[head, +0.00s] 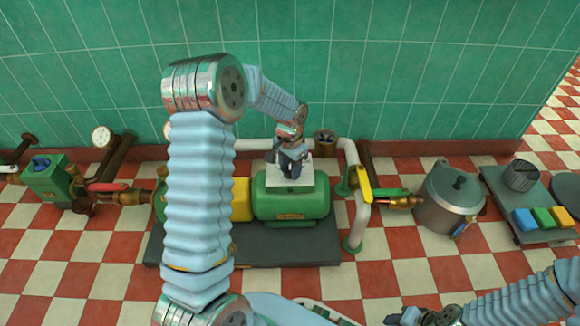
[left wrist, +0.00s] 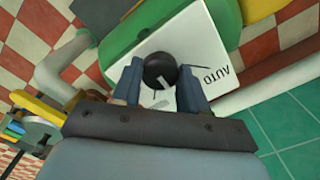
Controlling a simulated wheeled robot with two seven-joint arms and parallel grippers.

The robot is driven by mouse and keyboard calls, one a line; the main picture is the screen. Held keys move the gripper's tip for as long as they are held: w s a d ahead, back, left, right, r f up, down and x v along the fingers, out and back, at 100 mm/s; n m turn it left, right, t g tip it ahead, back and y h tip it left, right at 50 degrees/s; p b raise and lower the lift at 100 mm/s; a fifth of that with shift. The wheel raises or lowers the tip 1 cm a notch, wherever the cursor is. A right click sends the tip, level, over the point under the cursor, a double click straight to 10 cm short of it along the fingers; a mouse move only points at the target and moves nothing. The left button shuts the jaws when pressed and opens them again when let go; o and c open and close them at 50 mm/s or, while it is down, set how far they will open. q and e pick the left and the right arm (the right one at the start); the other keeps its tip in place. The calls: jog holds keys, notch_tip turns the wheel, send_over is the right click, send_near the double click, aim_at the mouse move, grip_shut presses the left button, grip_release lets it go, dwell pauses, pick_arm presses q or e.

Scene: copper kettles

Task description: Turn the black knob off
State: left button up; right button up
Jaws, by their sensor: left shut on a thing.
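The black knob (left wrist: 160,69) is round with a light pointer mark and sits on a white panel (left wrist: 208,48) that carries the word AUTO. In the left wrist view my left gripper (left wrist: 160,86) has its two fingers on either side of the knob, shut on it. In the head view my left gripper (head: 291,162) comes down onto the white panel (head: 305,178) on top of the green tank (head: 268,205), and it hides the knob. My right gripper (head: 422,316) is low at the bottom edge, away from the panel; its fingers are not clear.
A white pipe (head: 357,215) and a yellow lever (head: 363,184) stand just right of the tank. A steel pot (head: 445,200) and a panel with coloured buttons (head: 543,218) are farther right. A green box (head: 45,180) and gauge (head: 101,136) are at left. A tiled wall (head: 400,80) rises behind.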

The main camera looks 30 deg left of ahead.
aim_at(290, 170)
pick_arm(q)
jog(key=shift+n, duration=0.3)
jog(key=o, duration=1.1)
jog(key=shift+c, duration=0.2)
notch_tip(290, 170, up, 14)
jog(key=p, duration=0.3)
jog(key=shift+f, duration=0.15)
